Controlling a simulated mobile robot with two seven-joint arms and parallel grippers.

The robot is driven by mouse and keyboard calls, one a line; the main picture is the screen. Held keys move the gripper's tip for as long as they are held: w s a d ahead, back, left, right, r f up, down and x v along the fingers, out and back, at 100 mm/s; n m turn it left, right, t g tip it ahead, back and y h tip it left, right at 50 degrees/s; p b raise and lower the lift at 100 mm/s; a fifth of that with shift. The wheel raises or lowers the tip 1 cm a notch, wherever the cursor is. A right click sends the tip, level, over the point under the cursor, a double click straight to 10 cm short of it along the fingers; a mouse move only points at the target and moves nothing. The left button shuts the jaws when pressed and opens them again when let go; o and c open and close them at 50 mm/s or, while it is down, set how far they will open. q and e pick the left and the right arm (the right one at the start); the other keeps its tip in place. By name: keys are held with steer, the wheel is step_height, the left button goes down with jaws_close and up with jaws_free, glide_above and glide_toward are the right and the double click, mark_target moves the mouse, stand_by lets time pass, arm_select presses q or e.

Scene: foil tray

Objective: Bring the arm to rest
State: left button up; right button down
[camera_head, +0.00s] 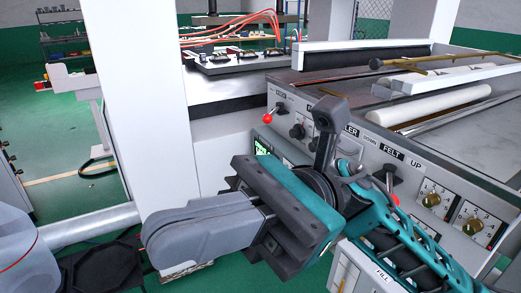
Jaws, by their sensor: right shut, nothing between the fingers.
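My right arm (395,250), teal and dark grey, comes in from the lower right. It is held bent in front of the machine's control panel. My right gripper (158,238) points left, with its grey fingers together and nothing between them. It hides part of the panel and the floor behind it. My left gripper is not in view. No foil tray can be made out.
The grey machine (440,150) fills the right side, with red-knobbed levers (268,118), dials and rollers (425,104). A white column (140,90) stands behind the gripper. A pale pipe (95,227) runs at lower left. Open green floor (60,150) shows at left.

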steer(key=w+d+f+m+t+y, duration=0.1)
steer(key=w+m+t+y, duration=0.45)
steer(key=m+t, duration=0.5)
steer(key=w+d+f+m+t+y, duration=0.2)
steer(key=w+m+t+y, duration=0.45)
steer(key=m, duration=0.65)
steer(key=w+d+f+m+t+h, duration=0.35)
steer(key=f+m+t+h, duration=0.45)
steer(key=m, duration=0.4)
steer(key=w+d+f+m+t+h, duration=0.3)
steer(key=w+f+m+t+h, duration=0.3)
steer(key=m+t, duration=0.4)
steer(key=s+d+f+m+g+h, duration=0.2)
steer(key=d+f+m+h, duration=0.3)
steer(key=f, duration=0.4)
steer(key=s+d+f+m+g+h, duration=0.2)
steer(key=s+f+m+h, duration=0.15)
steer(key=f+m, duration=0.4)
steer(key=s+d+f+m+g+h, duration=0.4)
steer(key=s+f, duration=0.4)
steer(key=f, duration=0.5)
steer(key=shift+s+d+f+g, duration=0.35)
steer(key=shift+s+d+g, duration=0.05)
steer(key=shift+d+g, duration=0.3)
steer(key=shift+d+r, duration=0.1)
